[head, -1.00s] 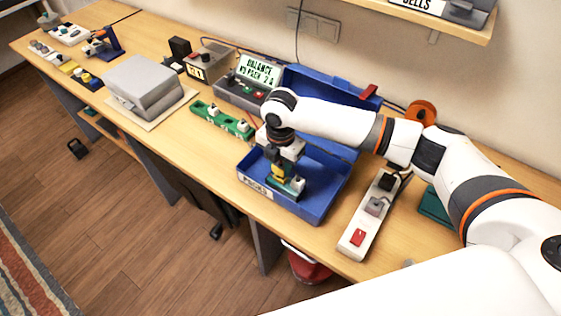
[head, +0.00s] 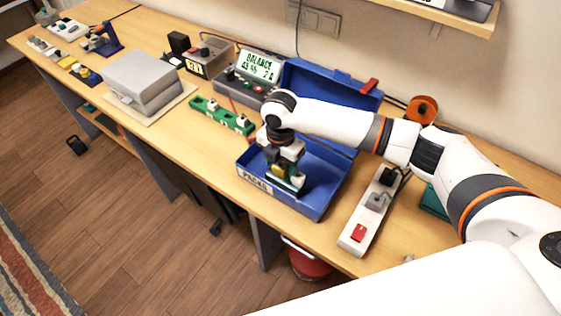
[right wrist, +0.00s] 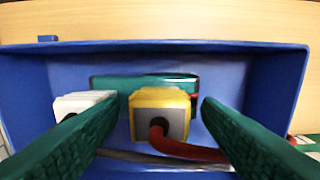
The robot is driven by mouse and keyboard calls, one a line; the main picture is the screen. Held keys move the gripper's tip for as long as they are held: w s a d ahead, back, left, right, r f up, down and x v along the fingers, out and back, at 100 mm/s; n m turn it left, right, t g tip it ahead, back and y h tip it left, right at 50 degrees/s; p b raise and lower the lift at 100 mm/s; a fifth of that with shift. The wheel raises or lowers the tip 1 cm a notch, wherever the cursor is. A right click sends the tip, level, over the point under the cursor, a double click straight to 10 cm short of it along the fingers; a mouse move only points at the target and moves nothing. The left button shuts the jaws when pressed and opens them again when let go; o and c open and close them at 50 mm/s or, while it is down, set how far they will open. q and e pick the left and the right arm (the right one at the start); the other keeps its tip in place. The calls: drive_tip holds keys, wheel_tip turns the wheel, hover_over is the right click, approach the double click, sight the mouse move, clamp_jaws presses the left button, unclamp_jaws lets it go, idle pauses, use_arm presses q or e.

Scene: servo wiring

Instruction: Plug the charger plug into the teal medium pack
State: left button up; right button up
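A teal pack (right wrist: 108,82) lies in the blue PACKS box (head: 325,188). In the right wrist view a yellow plug (right wrist: 146,98) with a grey end and a red cable is against the pack; I take it for the charger plug. The joint itself is hidden. My right gripper (right wrist: 160,104) is down in the box, its green fingers either side of the plug with small gaps. A white connector (right wrist: 78,104) is left of the plug. The charger (head: 242,92) has a lit display (head: 259,66) reading BALANCE. My left gripper is out of view.
The box's blue lid (head: 325,85) stands open behind. A power strip (head: 358,226) with a red switch lies to the right, a green strip with white sockets (head: 220,115) to the left. A grey case (head: 142,80) stands farther left.

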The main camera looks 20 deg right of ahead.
sight(280, 164)
wheel_tip(280, 164, up, 12)
drive_tip(key=b, duration=0.2)
idle(0.5)
idle(0.4)
